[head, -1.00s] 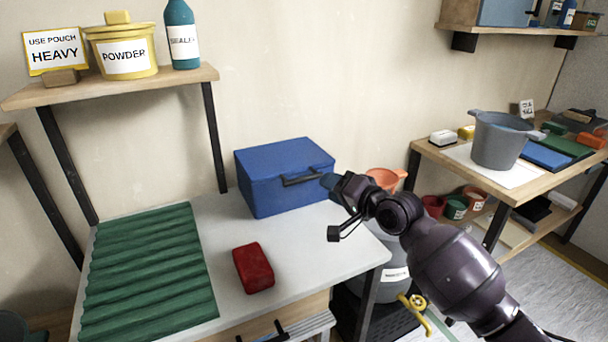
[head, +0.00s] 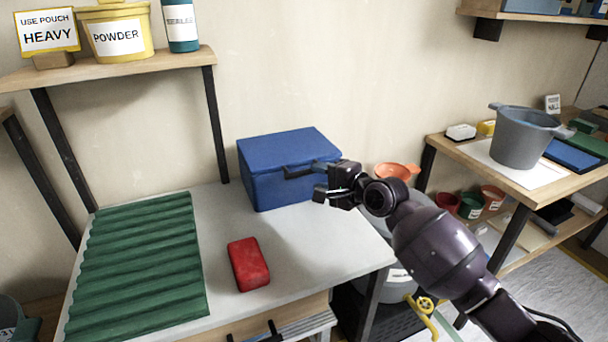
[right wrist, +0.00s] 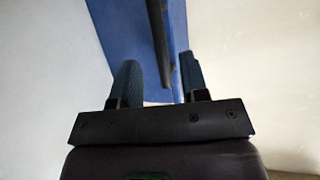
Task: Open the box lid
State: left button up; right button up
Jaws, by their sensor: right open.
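The blue box (head: 270,185) stands with its lid down at the back of the grey worktable, against the wall. A dark handle (head: 299,171) sticks out from its front. My right gripper (head: 319,180) is open just right of the handle, by the box's front right corner. In the right wrist view the blue box (right wrist: 115,30) and the dark handle bar (right wrist: 158,45) show beyond and between the two open fingers (right wrist: 160,80). I cannot tell whether a finger touches the handle. My left gripper is not in view.
A red block (head: 248,264) lies on the worktable (head: 212,215) in front of the box. A green corrugated mat (head: 140,270) covers the table's left. An orange container (head: 398,171) is behind my right arm. A grey bucket (head: 522,138) stands on the right table.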

aim_at(307, 173)
jog(key=b+x, duration=0.1)
jog(key=x, duration=0.4)
jog(key=shift+w+f, duration=0.15)
jog(key=shift+f, duration=0.1)
jog(key=shift+w+a+r+b, duration=0.1)
jog(key=shift+w+a+b, duration=0.1)
jog(key=shift+a+b, duration=0.1)
grip_shut()
